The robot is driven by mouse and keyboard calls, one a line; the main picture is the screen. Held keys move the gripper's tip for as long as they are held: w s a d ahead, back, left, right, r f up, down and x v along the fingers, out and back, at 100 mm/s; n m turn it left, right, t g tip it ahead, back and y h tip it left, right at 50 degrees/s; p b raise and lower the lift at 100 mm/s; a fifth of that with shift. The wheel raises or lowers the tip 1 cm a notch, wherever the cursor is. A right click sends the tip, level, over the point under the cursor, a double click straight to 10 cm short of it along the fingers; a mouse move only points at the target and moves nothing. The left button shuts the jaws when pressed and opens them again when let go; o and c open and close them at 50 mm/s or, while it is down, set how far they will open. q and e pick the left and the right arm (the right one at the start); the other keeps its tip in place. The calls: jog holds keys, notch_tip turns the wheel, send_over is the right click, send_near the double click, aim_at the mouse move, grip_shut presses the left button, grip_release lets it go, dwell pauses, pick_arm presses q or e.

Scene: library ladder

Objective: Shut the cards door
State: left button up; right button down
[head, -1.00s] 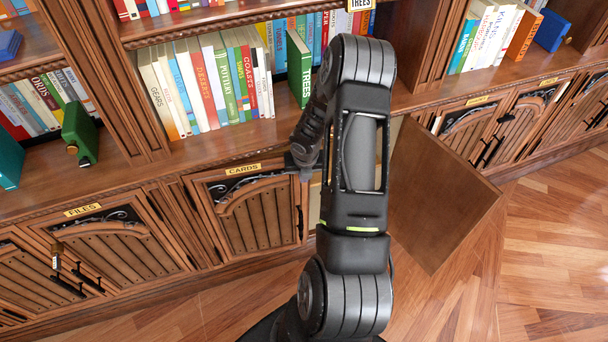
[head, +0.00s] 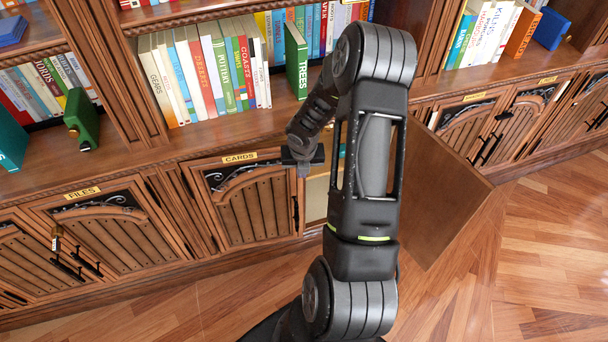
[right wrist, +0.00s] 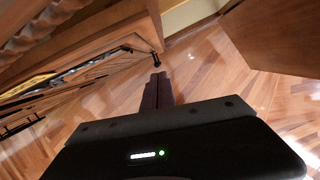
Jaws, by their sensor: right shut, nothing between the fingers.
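The cards cabinet sits under the CARDS label (head: 240,157). Its left door (head: 255,208), carved wood with dark ironwork, is shut. Its right door (head: 435,195) stands swung wide open, its plain brown inner face showing; it also shows at upper right in the right wrist view (right wrist: 280,35). Part of the opening is hidden behind my right arm. My right gripper (head: 302,198) is shut and empty, fingers down, by the left door's right edge in front of the opening. In the right wrist view its fingers (right wrist: 157,80) are apart from the open door. My left gripper is out of view.
The files cabinet (head: 90,225), with shut doors, is at left. More shut cabinets (head: 490,120) are at right. Book shelves run above, with a green TREES book (head: 297,60) near my arm. The wooden floor (head: 540,250) in front is clear.

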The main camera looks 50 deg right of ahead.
jog(key=v, duration=0.6)
jog(key=shift+s+p, duration=0.15)
jog(key=shift+p, duration=0.2)
jog(key=shift+f, duration=0.1)
